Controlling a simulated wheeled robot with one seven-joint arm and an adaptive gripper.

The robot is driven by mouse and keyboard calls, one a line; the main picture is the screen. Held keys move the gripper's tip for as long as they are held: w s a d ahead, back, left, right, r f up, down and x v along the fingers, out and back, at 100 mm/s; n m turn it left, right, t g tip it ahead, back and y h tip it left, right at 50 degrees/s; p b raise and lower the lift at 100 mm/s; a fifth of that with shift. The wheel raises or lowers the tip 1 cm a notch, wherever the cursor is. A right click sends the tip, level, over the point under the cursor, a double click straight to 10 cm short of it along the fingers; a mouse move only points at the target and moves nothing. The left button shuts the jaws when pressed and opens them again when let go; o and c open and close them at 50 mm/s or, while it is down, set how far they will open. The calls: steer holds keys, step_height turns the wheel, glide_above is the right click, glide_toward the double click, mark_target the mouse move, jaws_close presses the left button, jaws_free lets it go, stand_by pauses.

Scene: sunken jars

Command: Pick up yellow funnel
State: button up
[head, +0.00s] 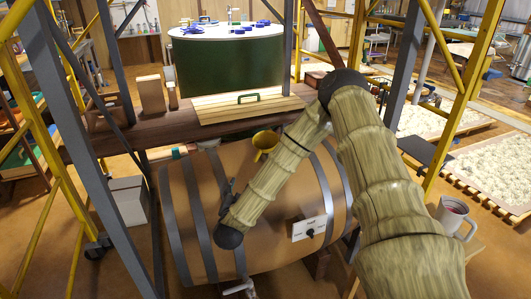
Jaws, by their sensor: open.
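The yellow funnel (265,141) sits on top of a large brown barrel (185,215) with dark hoops, in the middle of the head view. Its wide mouth faces up. Its lower part is partly hidden by my forearm, which passes in front of it. My gripper (226,190) shows only as a small dark shape beside the end of the forearm, in front of the barrel and below and left of the funnel. It is open and apart from the funnel. Its fingers are hard to make out.
Yellow and grey frame posts (84,100) stand on both sides. A grey mug (452,217) stands at right.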

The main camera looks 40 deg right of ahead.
mark_target(256, 160)
steer(key=w+d+r+m+h, duration=0.1)
steer(key=d, duration=0.2)
steer(key=w+d+r+m+h, duration=0.1)
steer(key=d+r, duration=0.1)
steer(key=d, duration=0.1)
steer(key=w+d+r+m+g+h, duration=0.1)
steer(key=w+d, duration=0.1)
steer(key=d, duration=0.1)
steer(key=shift+d+r, duration=0.1)
steer(key=shift+r, duration=0.2)
steer(key=shift+p+x, duration=1.1)
steer(key=shift+x, duration=1.85)
steer(key=shift+d, duration=0.1)
jaws_close()
